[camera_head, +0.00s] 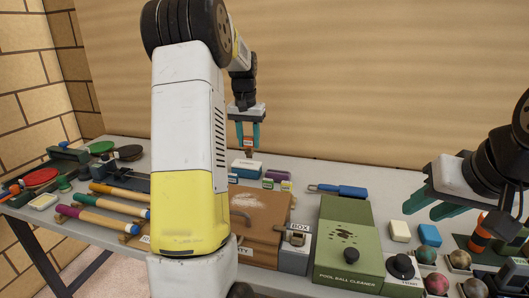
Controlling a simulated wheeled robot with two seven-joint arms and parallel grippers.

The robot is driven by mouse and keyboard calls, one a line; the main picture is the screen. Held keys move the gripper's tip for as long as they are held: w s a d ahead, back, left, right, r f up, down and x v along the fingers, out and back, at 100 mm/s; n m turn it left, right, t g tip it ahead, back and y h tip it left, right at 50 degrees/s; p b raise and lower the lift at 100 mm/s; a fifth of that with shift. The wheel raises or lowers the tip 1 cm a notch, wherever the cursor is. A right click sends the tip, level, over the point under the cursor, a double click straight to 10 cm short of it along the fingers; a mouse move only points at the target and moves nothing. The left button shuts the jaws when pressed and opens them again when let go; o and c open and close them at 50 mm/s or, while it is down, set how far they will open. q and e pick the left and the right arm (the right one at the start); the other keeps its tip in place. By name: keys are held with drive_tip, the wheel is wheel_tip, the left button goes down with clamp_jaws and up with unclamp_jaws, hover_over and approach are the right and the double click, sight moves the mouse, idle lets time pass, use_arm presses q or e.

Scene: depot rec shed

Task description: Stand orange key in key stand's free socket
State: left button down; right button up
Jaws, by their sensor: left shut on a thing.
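My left gripper (248,146) is above the back middle of the table, pointing down. Its teal fingers are shut on a small orange-red piece (248,141), which looks like the orange key. Below it is a small white-and-blue block (246,165). Small colour-topped pieces (286,185) stand just right of and in front of it. I cannot tell clearly which of these is the key stand, and no free socket can be made out. My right gripper (419,211) is open and empty above the right side of the table.
My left arm hides part of the table. A brown case (262,204), a metal box (295,252) and a green pool ball cleaner (345,264) fill the front middle. A blue-handled brush (340,190) lies behind. Cues (110,204) and paddles lie left; several balls (436,284) sit right.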

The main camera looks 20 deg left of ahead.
sight(249, 152)
use_arm(q)
drive_tip(key=shift+s+d+f, duration=0.1)
drive_tip(key=shift+s+f, duration=0.1)
drive_tip(key=shift+f, duration=0.15)
wheel_tip(249, 152, down, 5)
drive_tip(key=shift+w+r, duration=0.1)
drive_tip(key=shift+r, duration=0.05)
drive_tip(key=shift+f, duration=3.65)
drive_tip(key=shift+f, duration=1.2)
drive_tip(key=c, duration=0.8)
unclamp_jaws()
drive_tip(key=shift+r, duration=0.1)
drive_tip(key=shift+r, duration=4.45)
